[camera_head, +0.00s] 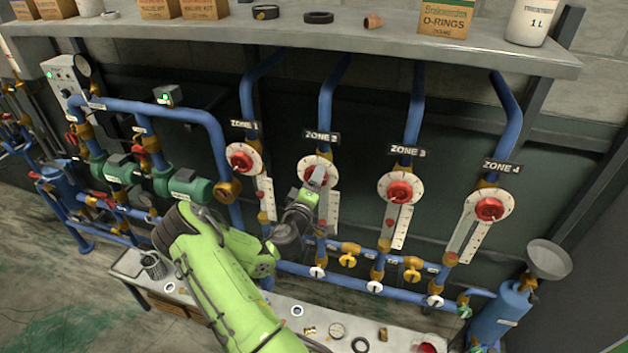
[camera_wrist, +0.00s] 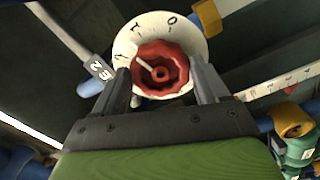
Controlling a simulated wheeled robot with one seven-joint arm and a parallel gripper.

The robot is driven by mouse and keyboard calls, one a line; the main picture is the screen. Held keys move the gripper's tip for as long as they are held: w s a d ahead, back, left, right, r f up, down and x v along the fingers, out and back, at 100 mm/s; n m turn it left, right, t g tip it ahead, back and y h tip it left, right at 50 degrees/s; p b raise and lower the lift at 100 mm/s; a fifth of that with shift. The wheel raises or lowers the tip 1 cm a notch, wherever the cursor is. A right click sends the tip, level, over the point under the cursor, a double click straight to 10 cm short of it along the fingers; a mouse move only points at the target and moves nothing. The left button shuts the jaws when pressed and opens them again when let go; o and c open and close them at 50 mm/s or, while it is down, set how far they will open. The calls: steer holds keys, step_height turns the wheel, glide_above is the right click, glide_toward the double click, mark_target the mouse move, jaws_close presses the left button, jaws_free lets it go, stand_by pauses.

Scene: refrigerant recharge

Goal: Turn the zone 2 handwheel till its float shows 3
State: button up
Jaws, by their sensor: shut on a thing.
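The zone 2 handwheel (camera_head: 316,171) is red and sits on a round white dial (camera_head: 331,167) below the ZONE 2 sign (camera_head: 321,136). My gripper (camera_head: 315,180) reaches it from the front and covers part of it. In the wrist view the red wheel (camera_wrist: 160,72) lies between the two fingers of my gripper (camera_wrist: 161,82), which is shut on its rim. A pale pointer line on the wheel points to the upper left. The white zone 2 float scale (camera_head: 332,214) is partly hidden behind my gripper. Its float reading cannot be made out.
Similar red handwheels for zone 1 (camera_head: 241,160), zone 3 (camera_head: 400,190) and zone 4 (camera_head: 489,208) stand beside it. Blue pipes run around them. A shelf (camera_head: 400,45) overhangs above, and a low bench (camera_head: 300,319) with small parts stands below.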

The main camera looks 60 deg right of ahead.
steer(key=shift+w+n, duration=0.25)
steer(key=shift+n, duration=0.15)
steer(key=n, duration=0.4)
steer(key=shift+r+p, duration=0.1)
steer(key=shift+p, duration=0.2)
steer(key=o, duration=0.8)
steer(key=shift+c, duration=0.2)
steer(key=o, duration=0.3)
steer(key=shift+w+a, duration=0.1)
steer(key=shift+w, duration=0.05)
